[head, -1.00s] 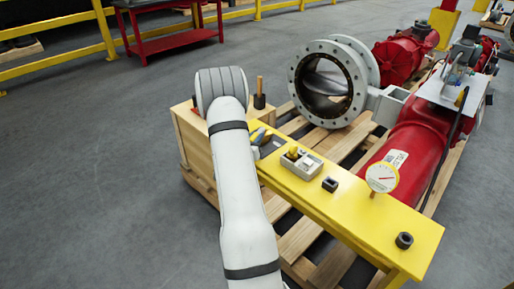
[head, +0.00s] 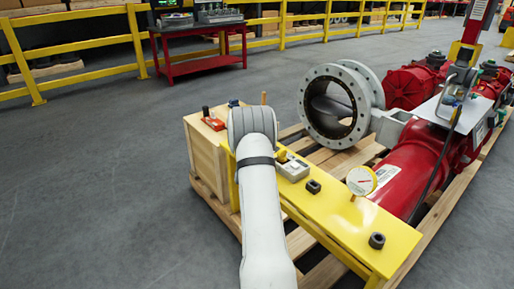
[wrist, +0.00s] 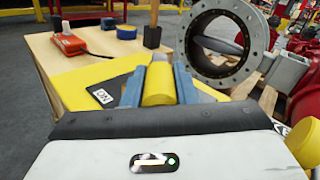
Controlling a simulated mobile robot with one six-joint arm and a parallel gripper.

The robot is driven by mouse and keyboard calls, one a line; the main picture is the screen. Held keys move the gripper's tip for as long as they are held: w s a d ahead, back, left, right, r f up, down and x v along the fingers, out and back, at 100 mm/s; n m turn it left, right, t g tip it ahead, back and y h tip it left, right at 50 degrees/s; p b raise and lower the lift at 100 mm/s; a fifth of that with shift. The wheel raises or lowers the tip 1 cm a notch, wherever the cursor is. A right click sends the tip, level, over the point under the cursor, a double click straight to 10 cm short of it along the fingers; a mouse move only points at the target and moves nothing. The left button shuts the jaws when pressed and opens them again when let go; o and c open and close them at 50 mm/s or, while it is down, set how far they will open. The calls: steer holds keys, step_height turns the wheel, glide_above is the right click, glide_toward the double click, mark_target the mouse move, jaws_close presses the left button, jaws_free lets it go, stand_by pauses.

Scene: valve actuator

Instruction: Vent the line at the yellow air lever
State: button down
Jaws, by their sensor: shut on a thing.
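The yellow air lever (wrist: 158,85) shows in the wrist view as a short yellow cylinder between my two blue fingers. My gripper (wrist: 158,82) is shut on it, with one finger on each side. A dark plate (wrist: 116,90) with a white ON label (wrist: 103,96) lies just left of the lever. In the head view my own arm hides the gripper and the lever. The lever's pivot and exact angle are hidden by the fingers and the gripper body.
A yellow bench (head: 345,225) holds a grey box (head: 292,168), dark nuts (head: 377,240) and a gauge (head: 361,181). A wooden crate (head: 203,160) carries a red device (wrist: 69,43) and a blue block (wrist: 126,32). A flanged valve (head: 371,85) stands behind. Floor at left is clear.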

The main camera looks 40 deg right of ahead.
steer(key=shift+d+r, duration=0.15)
steer(key=shift+r, duration=0.15)
steer(key=c, duration=1.5)
jaws_free()
steer(key=shift+f, duration=0.1)
steer(key=shift+c, duration=0.2)
steer(key=o, duration=0.4)
steer(key=shift+w+f, duration=0.1)
steer(key=shift+f, duration=0.05)
steer(key=shift+p+v, duration=0.6)
steer(key=shift+v, duration=3.35)
